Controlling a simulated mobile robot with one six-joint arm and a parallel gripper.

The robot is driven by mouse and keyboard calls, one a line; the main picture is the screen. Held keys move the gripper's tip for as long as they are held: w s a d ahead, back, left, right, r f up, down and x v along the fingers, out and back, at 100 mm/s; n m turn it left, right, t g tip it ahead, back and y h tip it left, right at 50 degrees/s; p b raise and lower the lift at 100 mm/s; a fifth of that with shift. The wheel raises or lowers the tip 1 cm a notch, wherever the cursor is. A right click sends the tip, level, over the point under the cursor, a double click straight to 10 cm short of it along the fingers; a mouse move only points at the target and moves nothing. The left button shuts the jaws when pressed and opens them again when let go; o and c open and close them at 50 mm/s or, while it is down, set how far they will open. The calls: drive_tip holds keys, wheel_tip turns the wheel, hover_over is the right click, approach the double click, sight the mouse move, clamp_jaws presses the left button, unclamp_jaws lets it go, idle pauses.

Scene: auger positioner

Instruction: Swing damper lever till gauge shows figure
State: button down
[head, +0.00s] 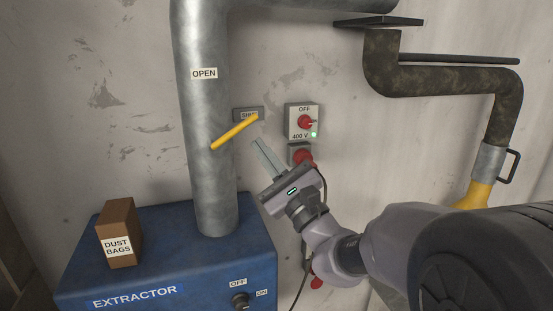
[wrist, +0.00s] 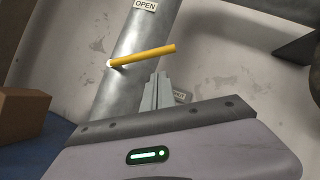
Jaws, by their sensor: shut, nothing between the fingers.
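The yellow damper lever (head: 235,132) sticks out from the grey metal duct (head: 205,110). It slants up to the right, its free end in front of the plate that appears to read SHUT (head: 243,115). An OPEN label (head: 204,73) is higher on the duct. My gripper (head: 257,143) is shut and empty, its fingers pointing up-left, just below and right of the lever's free end. In the wrist view the lever (wrist: 142,56) crosses just above the fingertips (wrist: 158,75), with no clear contact. No gauge can be made out in either view.
The blue extractor (head: 170,265) stands below with an OFF/ON knob (head: 240,300) and a brown dust bags box (head: 120,232) on top. Dark pipework (head: 440,80) is at the upper right.

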sight(233, 129)
drive_tip(key=shift+a+r+p, duration=0.2)
drive_tip(key=shift+a+r, duration=0.15)
drive_tip(key=shift+r, duration=0.2)
drive_tip(key=shift+a+r+p, duration=0.2)
drive_tip(key=shift+a+r, duration=0.1)
drive_tip(key=shift+r, duration=0.25)
drive_tip(key=shift+r, duration=0.1)
drive_tip(key=n+g, duration=0.1)
drive_tip(key=r+n+y, duration=0.1)
drive_tip(key=shift+s+a+r+n+g+b, duration=0.1)
drive_tip(key=shift+s+n+g+b, duration=0.05)
drive_tip(key=shift+n+g+b, duration=0.25)
